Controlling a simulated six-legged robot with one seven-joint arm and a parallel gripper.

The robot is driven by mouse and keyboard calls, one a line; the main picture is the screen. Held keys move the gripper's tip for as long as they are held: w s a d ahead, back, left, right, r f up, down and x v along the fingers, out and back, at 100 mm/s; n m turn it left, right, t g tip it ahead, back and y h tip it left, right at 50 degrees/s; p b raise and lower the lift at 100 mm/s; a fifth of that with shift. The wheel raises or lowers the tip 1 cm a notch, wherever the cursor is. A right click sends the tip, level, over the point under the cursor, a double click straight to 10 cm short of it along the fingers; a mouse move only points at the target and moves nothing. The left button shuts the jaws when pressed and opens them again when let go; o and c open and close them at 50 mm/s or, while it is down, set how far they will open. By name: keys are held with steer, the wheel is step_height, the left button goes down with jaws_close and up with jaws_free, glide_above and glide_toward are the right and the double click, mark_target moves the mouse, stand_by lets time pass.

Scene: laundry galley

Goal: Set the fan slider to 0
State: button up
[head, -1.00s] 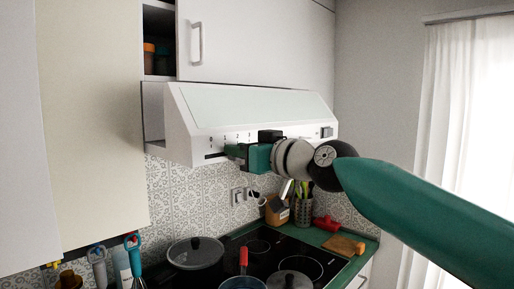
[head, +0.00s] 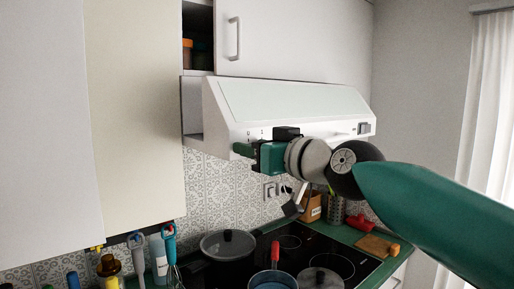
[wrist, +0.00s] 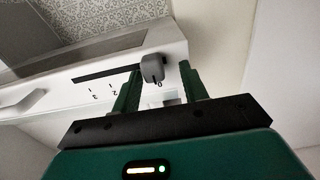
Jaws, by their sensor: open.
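The white range hood (head: 225,120) hangs above the stove, with number marks along its front edge. In the wrist view, which shows the hood (wrist: 60,98) upside down, the grey fan slider knob (wrist: 152,68) sits in a dark slot, right beside the 0 mark. The marks 3 and 2 lie further left; the left finger seems to cover the 1. My gripper (wrist: 160,80) is open, with one finger on each side of the knob. Contact with the knob cannot be told. In the head view my gripper (head: 243,150) is at the hood's left front, hiding the knob.
Below is a black cooktop (head: 330,262) with a lidded pan (head: 228,245) and pots. A tall cabinet (head: 135,120) borders the hood's left side. A wall cabinet (head: 290,40) is above.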

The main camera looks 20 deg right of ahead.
steer(key=v, duration=1.3)
steer(key=shift+s+d, duration=0.25)
steer(key=shift+s, duration=0.1)
steer(key=shift+f, duration=0.1)
steer(key=s+a+f+m+g+h, duration=0.1)
steer(key=a+f+g+h, duration=0.35)
steer(key=f, duration=1.25)
steer(key=s+f+m+g+h, duration=0.1)
steer(key=s+f+g, duration=0.1)
steer(key=f, duration=0.7)
steer(key=s+a+f+m+g+h, duration=0.1)
steer(key=s+f+m+g, duration=0.1)
steer(key=f, duration=0.8)
steer(key=shift+s+g, duration=0.85)
steer(key=shift+g, duration=0.4)
steer(key=shift+a, duration=0.1)
